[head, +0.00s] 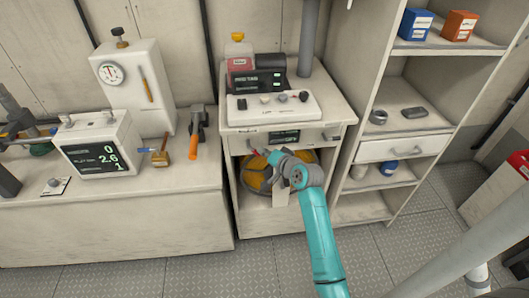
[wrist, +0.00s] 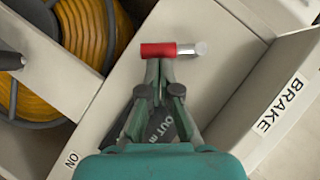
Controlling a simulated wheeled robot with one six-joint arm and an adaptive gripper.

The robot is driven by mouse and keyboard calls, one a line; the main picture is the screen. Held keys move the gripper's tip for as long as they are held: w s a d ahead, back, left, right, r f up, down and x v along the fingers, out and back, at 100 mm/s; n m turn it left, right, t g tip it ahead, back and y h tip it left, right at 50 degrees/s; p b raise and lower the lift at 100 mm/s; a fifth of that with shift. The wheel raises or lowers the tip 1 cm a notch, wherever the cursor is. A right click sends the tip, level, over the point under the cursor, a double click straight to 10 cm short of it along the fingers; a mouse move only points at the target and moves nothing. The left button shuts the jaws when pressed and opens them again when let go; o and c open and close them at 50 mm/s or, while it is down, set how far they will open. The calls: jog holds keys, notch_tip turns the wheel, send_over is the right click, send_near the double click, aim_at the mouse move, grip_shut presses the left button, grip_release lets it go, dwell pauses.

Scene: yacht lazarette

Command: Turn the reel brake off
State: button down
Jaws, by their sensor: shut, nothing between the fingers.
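The brake lever shows in the wrist view as a red grip (wrist: 158,49) with a silver end on its right. A BRAKE label (wrist: 278,103) is on the pale panel at right, and an ON label (wrist: 71,159) is at lower left. My gripper (wrist: 162,62) is shut and empty, its fingertips right at the red grip; I cannot tell whether they touch it. In the head view my gripper (head: 272,156) is at the front of the reel cabinet, below its display (head: 285,137). The yellow reel (head: 257,178) sits inside the open cabinet, partly hidden by my arm.
A white switch box (head: 273,107) stands on the cabinet top. A bench with a 2.6 readout box (head: 100,145) and an orange-handled tool (head: 195,138) is to the left. Shelves (head: 415,90) stand to the right. Floor in front is clear.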

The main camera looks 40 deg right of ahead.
jog(key=shift+f+m+t, duration=0.4)
jog(key=shift+m+t, duration=0.1)
jog(key=shift+w+a+f+m+t+y, duration=0.2)
jog(key=shift+a+f+m+t+y, duration=0.15)
jog(key=shift+m, duration=0.25)
jog(key=shift+w+a+f+m+t+y, duration=0.15)
jog(key=shift+f+m+t+y, duration=0.1)
jog(key=shift+f+m+t, duration=0.25)
jog(key=shift+w+a+f, duration=0.1)
jog(key=shift+w+a, duration=0.05)
jog(key=shift+w+a+f, duration=0.15)
jog(key=shift+a+f, duration=0.05)
dwell(0.5)
